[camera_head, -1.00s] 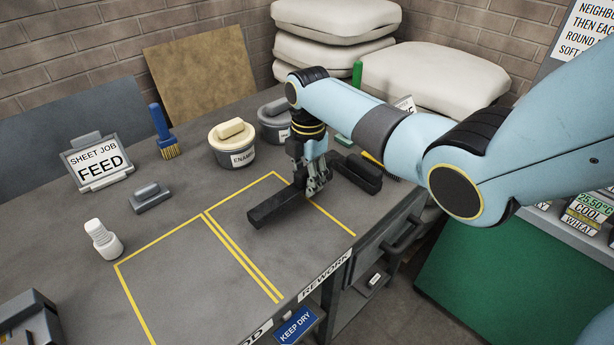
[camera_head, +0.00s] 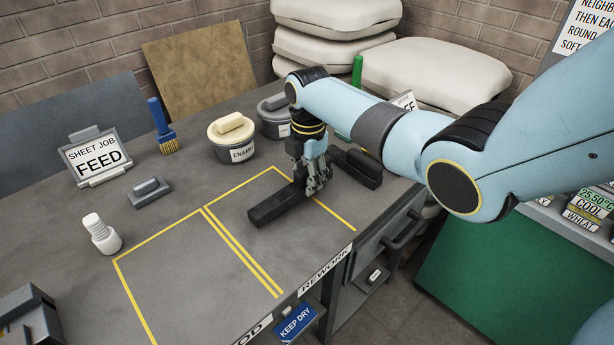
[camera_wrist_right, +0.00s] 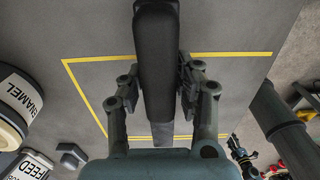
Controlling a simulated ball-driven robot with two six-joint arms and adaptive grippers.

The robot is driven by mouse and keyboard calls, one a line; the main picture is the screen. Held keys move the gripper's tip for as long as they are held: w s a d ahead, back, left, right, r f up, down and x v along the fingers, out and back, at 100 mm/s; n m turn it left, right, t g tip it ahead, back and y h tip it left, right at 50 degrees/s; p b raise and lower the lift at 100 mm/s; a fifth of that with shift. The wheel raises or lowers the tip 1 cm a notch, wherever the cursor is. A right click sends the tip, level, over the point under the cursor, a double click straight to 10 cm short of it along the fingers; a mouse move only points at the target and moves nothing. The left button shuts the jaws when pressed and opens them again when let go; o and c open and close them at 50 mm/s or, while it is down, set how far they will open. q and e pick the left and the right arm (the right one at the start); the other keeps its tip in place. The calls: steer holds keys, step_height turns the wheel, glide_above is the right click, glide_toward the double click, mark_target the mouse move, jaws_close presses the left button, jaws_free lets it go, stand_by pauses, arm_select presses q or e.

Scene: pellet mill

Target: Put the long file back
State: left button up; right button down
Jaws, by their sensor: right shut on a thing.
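The long file, a long dark bar (camera_head: 268,208), lies low over or on the table in the right-hand yellow outlined area. My right gripper (camera_head: 313,186) points down at its far right end and is shut on it. In the right wrist view the dark bar (camera_wrist_right: 155,65) runs between the two fingers of my right gripper (camera_wrist_right: 160,88). I cannot tell whether the bar touches the tabletop. My left gripper is not in view.
A black block with a rounded handle (camera_head: 360,166) sits close right of my gripper. Behind are an enamel tub (camera_head: 236,150) and a grey tub (camera_head: 271,128). A grey handled block (camera_head: 149,192) and white bottle (camera_head: 101,236) stand left. The left yellow area (camera_head: 190,270) is empty.

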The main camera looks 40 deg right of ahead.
steer(key=shift+f, duration=0.1)
steer(key=shift+f+b, duration=0.4)
steer(key=shift+f, duration=0.15)
steer(key=shift+f, duration=0.15)
stand_by(0.4)
jaws_free()
stand_by(0.6)
stand_by(0.4)
